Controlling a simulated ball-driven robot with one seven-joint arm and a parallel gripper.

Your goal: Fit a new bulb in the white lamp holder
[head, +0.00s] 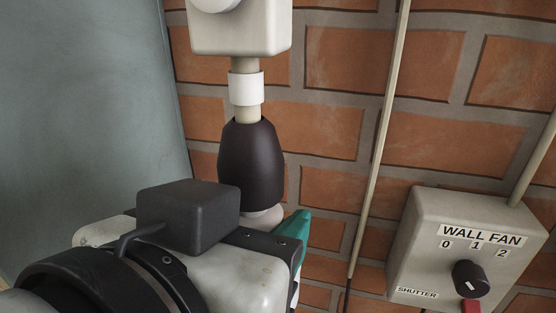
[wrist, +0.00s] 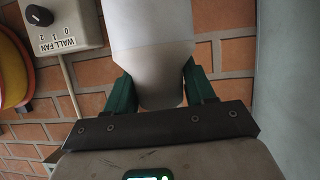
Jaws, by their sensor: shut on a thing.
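The lamp holder (head: 251,160) hangs mouth down in the head view. Its shell is dark brown-black, with a white band (head: 246,88) around the stem above it. A pale bulb (head: 264,216) shows directly under the holder's rim, mostly hidden behind my gripper (head: 296,240). It meets the rim in the picture; how far its cap is inside I cannot tell. In the wrist view the white bulb (wrist: 150,65) lies between the green fingers of my gripper (wrist: 158,88), which is shut on it. Its narrower end is towards the gripper body.
A pale box (head: 245,28) sits above the holder. A wall fan switch box (head: 425,248) with a black knob is at lower right, also upside down in the wrist view (wrist: 70,28). A thin conduit (head: 380,130) runs down the brick wall. A grey-green panel (head: 80,100) stands at left.

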